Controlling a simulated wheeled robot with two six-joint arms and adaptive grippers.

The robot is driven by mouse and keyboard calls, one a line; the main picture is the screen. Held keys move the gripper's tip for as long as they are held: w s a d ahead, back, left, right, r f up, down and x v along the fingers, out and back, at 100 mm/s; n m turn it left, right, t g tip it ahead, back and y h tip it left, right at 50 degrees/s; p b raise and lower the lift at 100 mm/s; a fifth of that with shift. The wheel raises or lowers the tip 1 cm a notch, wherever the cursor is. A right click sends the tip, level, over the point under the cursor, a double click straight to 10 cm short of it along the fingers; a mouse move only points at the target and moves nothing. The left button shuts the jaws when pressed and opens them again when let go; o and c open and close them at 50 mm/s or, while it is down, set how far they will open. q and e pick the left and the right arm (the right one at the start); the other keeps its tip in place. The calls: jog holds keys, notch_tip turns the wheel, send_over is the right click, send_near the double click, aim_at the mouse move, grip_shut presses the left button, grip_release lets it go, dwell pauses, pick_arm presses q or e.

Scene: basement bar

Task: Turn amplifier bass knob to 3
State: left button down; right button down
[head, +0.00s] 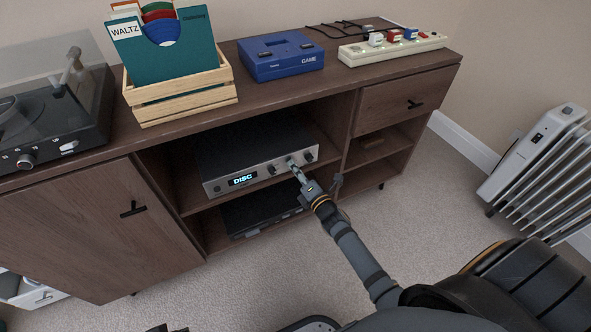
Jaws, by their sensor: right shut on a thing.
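The amplifier (222,188) is a silver-fronted unit on the middle shelf of the wooden cabinet, with a lit display (242,180) reading "DISC". One knob (272,170) shows left of my right gripper, and another knob (309,156) shows to its right. My right gripper (293,167) reaches up from the lower right to the front panel and is shut on a knob between these two. Its fingers hide most of that knob, so its pointer and any scale or label cannot be read. My left gripper is not clearly visible.
A dark unit (262,212) sits on the shelf below. On the cabinet top are a turntable (60,115), a record crate (180,100), a blue game box (280,57) and a power strip (393,49). A radiator (535,150) stands at right.

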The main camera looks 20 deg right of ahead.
pick_arm(q)
notch_tip(320, 180, up, 6)
jog(key=s+a+f+g+y+p, duration=0.1)
jog(key=s+a+g+p, duration=0.15)
jog(key=p, duration=0.25)
notch_tip(320, 180, down, 12)
jog(key=a+p, duration=0.2)
jog(key=p, duration=0.1)
jog(key=shift+w+a+f+y+p, duration=0.15)
jog(key=shift+w+f+y+p, duration=0.1)
jog(key=shift+y+p, duration=0.1)
pick_arm(e)
jog(key=shift+a+m+h, duration=0.1)
jog(key=shift+m+h, duration=0.35)
jog(key=shift+m, duration=5.45)
jog(key=shift+a+m+h, duration=0.1)
jog(key=shift+m+h, duration=0.3)
jog(key=shift+m, duration=5.5)
jog(key=shift+m+h, duration=0.45)
jog(key=shift+m, duration=5.45)
pick_arm(q)
jog(key=shift+s+f, duration=0.2)
jog(key=shift+w+r, duration=0.1)
jog(key=shift+w, duration=0.1)
jog(key=shift+w+r, duration=0.1)
jog(key=shift+w, duration=0.05)
pick_arm(e)
jog(key=c, duration=1.2)
grip_release()
